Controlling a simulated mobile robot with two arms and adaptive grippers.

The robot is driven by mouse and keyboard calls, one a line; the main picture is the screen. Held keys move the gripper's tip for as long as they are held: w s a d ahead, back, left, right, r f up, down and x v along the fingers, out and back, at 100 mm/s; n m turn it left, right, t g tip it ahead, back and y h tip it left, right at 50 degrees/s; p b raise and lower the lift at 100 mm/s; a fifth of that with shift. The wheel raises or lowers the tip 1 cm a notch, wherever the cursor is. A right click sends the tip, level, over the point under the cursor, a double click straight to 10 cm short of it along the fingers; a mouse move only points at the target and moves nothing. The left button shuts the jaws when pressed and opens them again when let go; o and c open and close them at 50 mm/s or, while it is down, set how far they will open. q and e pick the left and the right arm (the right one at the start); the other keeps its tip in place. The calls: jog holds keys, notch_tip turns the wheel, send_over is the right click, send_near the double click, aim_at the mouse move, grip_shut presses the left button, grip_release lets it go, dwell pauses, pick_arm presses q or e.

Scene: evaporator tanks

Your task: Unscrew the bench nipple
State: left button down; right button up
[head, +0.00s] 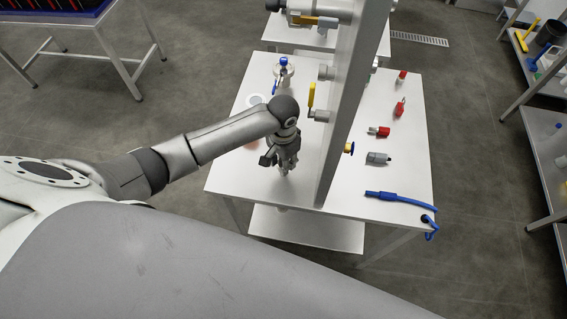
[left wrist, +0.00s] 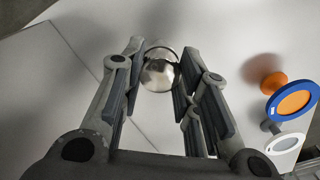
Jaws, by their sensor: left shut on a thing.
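The bench nipple (left wrist: 159,74) looks like a shiny, rounded steel piece in the left wrist view. My left gripper (left wrist: 160,62) is shut on it, with a finger on each side. In the head view my left gripper (head: 284,167) points down at the white bench (head: 235,176), left of the upright grey panel. There the gripper mostly hides the nipple, and I cannot tell how it sits on the bench. My right gripper is not in view.
The tall grey panel (head: 345,110) stands close right of my gripper, with a yellow handle (head: 312,95) on its near side. Red fittings (head: 399,108), a grey cylinder (head: 378,159) and a blue tube (head: 395,197) lie beyond it. An orange-and-blue disc (left wrist: 293,101) stands near the gripper.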

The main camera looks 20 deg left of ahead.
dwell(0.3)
pick_arm(q)
jog(key=n, duration=0.5)
jog(key=c, duration=1.4)
grip_release()
jog(key=shift+o, duration=0.2)
